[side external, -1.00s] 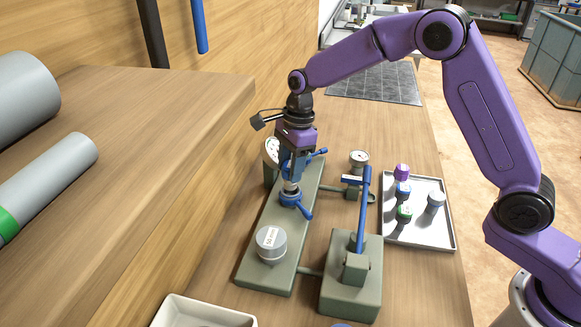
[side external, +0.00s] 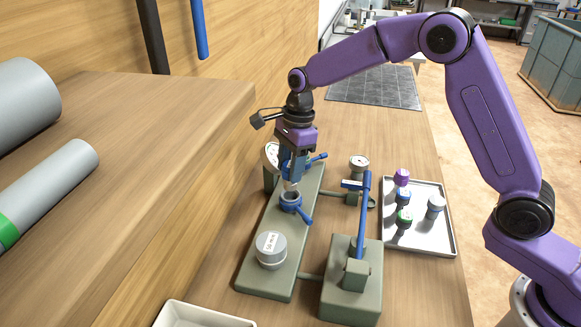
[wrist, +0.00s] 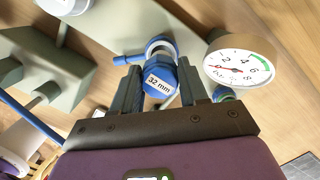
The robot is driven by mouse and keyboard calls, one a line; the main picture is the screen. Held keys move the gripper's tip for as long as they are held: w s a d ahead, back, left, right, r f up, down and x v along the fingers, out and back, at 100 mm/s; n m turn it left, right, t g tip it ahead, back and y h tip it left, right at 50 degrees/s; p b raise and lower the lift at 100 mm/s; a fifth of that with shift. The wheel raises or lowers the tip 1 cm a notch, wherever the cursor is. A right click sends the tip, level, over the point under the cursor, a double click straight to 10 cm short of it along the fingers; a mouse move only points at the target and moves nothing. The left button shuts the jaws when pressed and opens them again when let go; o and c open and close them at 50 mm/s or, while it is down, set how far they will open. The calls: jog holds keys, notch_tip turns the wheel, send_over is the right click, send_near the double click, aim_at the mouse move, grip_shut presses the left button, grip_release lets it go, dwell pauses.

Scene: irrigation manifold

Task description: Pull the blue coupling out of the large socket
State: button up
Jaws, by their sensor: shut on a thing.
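The blue coupling (wrist: 159,84), labelled 32 mm, is between the fingers of my gripper (wrist: 160,68) in the wrist view. The gripper is shut on it. In the side view my gripper (side external: 291,178) points down, and the coupling's pale lower end (side external: 288,186) shows just above a socket with a blue collar and side lever (side external: 291,201). The socket's open mouth shows beneath, and the coupling looks clear of it, though the gap is small. The blue collar also shows behind the coupling in the wrist view (wrist: 160,46).
A grey labelled cylinder (side external: 270,249) stands on the same green base plate (side external: 262,281). A gauge (wrist: 240,62) is close to the right finger. A tall blue lever (side external: 362,215) rises at right. A tray (side external: 432,239) holds several small fittings. A wooden shelf (side external: 180,95) is at left.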

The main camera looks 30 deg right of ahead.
aim_at(288, 165)
jog(key=shift+r, duration=0.4)
jog(key=shift+r, duration=1.95)
